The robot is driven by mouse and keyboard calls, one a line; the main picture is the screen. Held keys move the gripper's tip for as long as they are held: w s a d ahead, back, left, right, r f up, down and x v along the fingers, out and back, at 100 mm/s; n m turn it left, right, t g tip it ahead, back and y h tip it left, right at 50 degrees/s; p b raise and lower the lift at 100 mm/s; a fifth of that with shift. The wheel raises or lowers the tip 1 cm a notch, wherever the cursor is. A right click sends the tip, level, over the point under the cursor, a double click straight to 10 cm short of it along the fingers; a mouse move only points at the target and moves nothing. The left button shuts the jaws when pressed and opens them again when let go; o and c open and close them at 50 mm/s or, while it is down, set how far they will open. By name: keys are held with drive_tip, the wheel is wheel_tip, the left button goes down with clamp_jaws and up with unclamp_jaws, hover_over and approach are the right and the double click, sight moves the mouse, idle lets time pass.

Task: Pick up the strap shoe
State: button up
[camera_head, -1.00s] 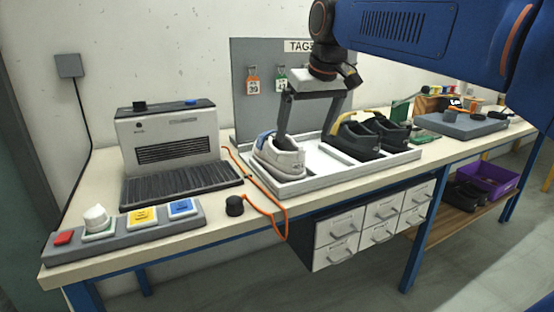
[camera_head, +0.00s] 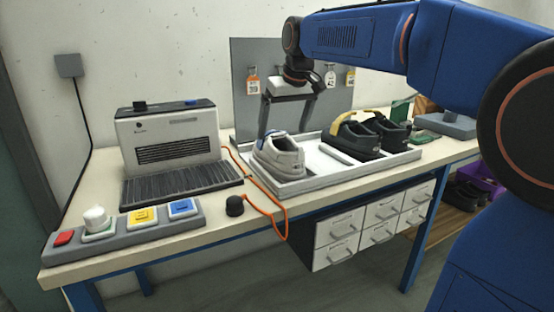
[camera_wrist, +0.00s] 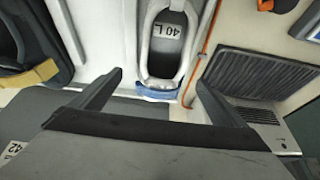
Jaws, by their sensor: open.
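A pale grey-white shoe (camera_head: 278,158) with a blue piece at its far end stands at the left of the white tray (camera_head: 345,181). In the wrist view the same shoe (camera_wrist: 147,50) shows a "40 L" label inside and the blue piece at its near end. My gripper (camera_head: 283,132) is open and empty, just behind and above the pale shoe. In the wrist view its fingers (camera_wrist: 160,82) stand apart on either side of the blue end.
A grey board with hanging tags (camera_head: 245,60) rises behind the tray. A grey block (camera_head: 445,125) is at the right.

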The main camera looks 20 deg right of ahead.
drive_tip(key=shift+x, duration=4.2)
drive_tip(key=shift+w+a+r, duration=0.1)
drive_tip(key=shift+w+a, duration=0.05)
drive_tip(key=shift+w, duration=0.05)
drive_tip(key=shift+c, duration=0.6)
drive_tip(key=c, duration=1.3)
